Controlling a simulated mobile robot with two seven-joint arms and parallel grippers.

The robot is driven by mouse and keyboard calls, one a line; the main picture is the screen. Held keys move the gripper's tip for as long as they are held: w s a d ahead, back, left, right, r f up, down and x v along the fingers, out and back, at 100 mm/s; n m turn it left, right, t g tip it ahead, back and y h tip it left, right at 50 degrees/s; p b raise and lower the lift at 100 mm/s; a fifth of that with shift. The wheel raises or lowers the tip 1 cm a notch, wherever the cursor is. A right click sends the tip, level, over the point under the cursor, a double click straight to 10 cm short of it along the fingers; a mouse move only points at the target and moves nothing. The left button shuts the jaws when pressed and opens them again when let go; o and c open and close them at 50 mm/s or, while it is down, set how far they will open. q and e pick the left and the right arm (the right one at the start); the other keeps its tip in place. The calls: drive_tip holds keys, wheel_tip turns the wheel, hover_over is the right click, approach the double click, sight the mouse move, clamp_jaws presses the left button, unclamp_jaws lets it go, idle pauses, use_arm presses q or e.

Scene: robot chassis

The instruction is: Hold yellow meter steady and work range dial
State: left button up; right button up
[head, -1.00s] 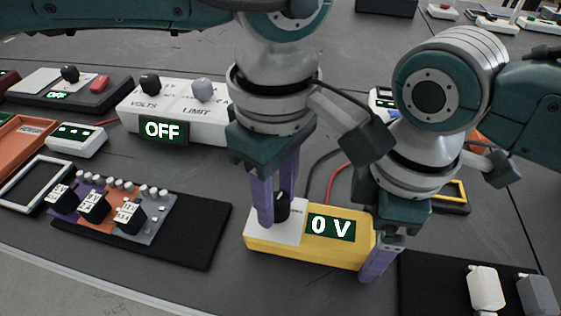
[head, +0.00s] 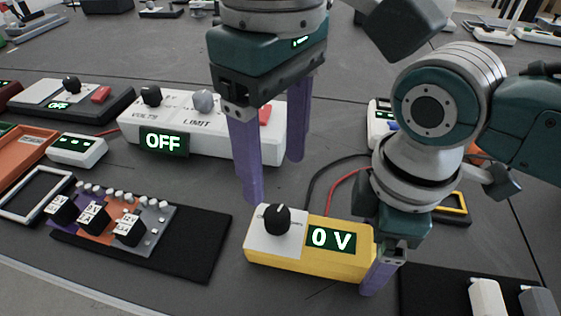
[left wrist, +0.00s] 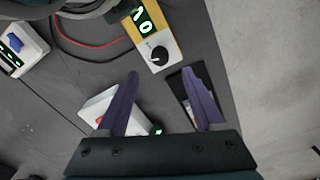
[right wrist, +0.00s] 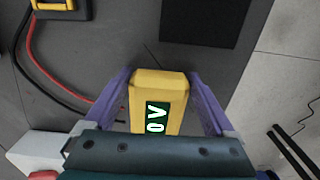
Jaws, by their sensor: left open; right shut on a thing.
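The yellow meter (head: 290,262) lies on the dark table, its display (head: 331,239) reading 0 V. Its black range dial (head: 277,219) sits on a white panel at the meter's left end. My right gripper (head: 375,265) is shut on the meter's right end; the right wrist view shows its purple fingers on both sides of the meter (right wrist: 158,88). My left gripper (head: 275,180) is open and empty, raised above and behind the dial. In the left wrist view, the dial (left wrist: 159,54) is beyond the open fingers (left wrist: 168,85).
A white supply box (head: 215,148) reading OFF stands behind, left of centre. A black mat with several small modules (head: 130,228) lies to the left. Another dark mat (head: 430,280) with light blocks is at the right. Red and black leads (head: 325,190) run behind the meter.

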use_arm(q)
wheel_tip(320, 180, up, 4)
drive_tip(key=shift+f, duration=0.1)
idle(0.4)
